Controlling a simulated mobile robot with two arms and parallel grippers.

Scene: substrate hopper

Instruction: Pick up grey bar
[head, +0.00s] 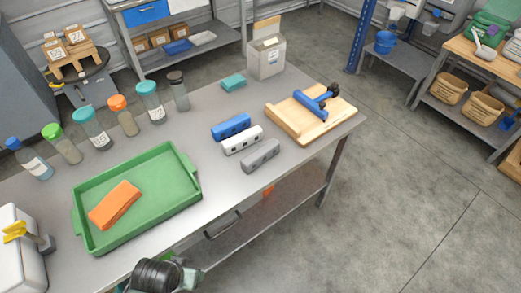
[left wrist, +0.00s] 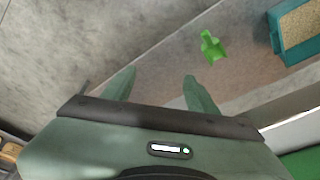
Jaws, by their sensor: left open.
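The grey bar (head: 260,156) lies on the grey worktable (head: 215,190), near its front edge. It is the nearest of three parallel bars, with a white bar (head: 242,140) and a blue bar (head: 231,126) behind it. In the left wrist view my left gripper (left wrist: 160,88) is open, its two green fingers apart with nothing between them. The grey bar is not in that view. In the head view part of my arm shows at the bottom edge, well left of and nearer than the bar; its fingertips cannot be made out. My right gripper is not in view.
A green tray (head: 187,205) with an orange block (head: 115,205) is left of the bars. A wooden board (head: 325,130) with a blue-handled tool (head: 313,104) is right. Bottles line the back left. The left wrist view shows a green scoop (left wrist: 212,46) and a teal bin (left wrist: 277,40).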

